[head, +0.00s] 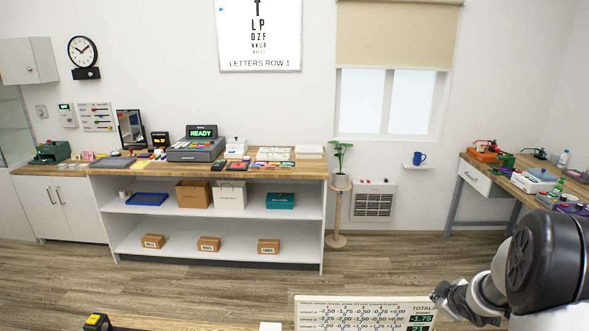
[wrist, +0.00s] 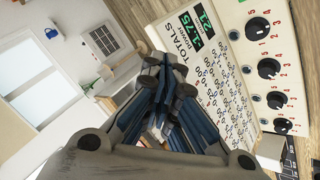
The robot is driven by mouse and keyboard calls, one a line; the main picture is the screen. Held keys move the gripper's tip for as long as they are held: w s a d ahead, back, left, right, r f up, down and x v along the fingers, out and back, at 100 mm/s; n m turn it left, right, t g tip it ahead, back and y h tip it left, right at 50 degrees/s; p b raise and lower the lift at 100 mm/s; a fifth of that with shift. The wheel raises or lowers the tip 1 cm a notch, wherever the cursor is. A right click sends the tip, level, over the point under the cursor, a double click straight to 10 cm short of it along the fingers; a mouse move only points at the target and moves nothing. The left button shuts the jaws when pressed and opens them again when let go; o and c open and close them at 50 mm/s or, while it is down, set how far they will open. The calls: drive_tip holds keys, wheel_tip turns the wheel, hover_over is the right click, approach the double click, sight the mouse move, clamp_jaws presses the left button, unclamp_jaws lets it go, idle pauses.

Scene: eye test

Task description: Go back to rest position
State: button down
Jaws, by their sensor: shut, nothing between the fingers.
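My gripper (wrist: 165,95) fills the middle of the wrist view, with its fingers together and nothing between them. In the head view my gripper (head: 440,291) is at the lower right, at the right edge of a cream panel (head: 362,302). The panel carries rows of numbers and a green-lit TOTALS display. In the wrist view the panel (wrist: 235,45) lies just right of the fingers, with black knobs (wrist: 268,68) along it. I cannot tell whether the fingers touch it. My arm covers the lower right of the head view.
A wooden counter (head: 110,171) with shelves below stands along the back wall, holding several small items. A plant stand (head: 337,215) and a wall heater (head: 373,201) are right of it. A workbench (head: 470,160) stands at the far right. The floor (head: 200,285) between is mostly clear.

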drive_tip(key=s+a+r+m+g+h+b, duration=0.1)
drive_tip(key=s+a+r+m, duration=0.2)
drive_tip(key=s+a+r, duration=0.4)
drive_tip(key=s+a+r+m+g, duration=0.1)
drive_tip(key=s+a+r+m, duration=0.1)
drive_tip(key=s+a+r, duration=0.5)
drive_tip(key=s+a+m+y, duration=0.1)
drive_tip(key=s+a, duration=0.3)
drive_tip(key=s, duration=0.2)
drive_tip(key=s+a+r+m+g+y+b, duration=0.1)
drive_tip(key=s+a, duration=0.3)
drive_tip(key=s, duration=0.3)
drive_tip(key=s+a+y, duration=0.1)
drive_tip(key=s+a, duration=0.3)
drive_tip(key=s, duration=0.3)
drive_tip(key=shift+s+r+m+g, duration=0.25)
drive_tip(key=shift+m+g, duration=0.15)
drive_tip(key=shift+d, duration=0.2)
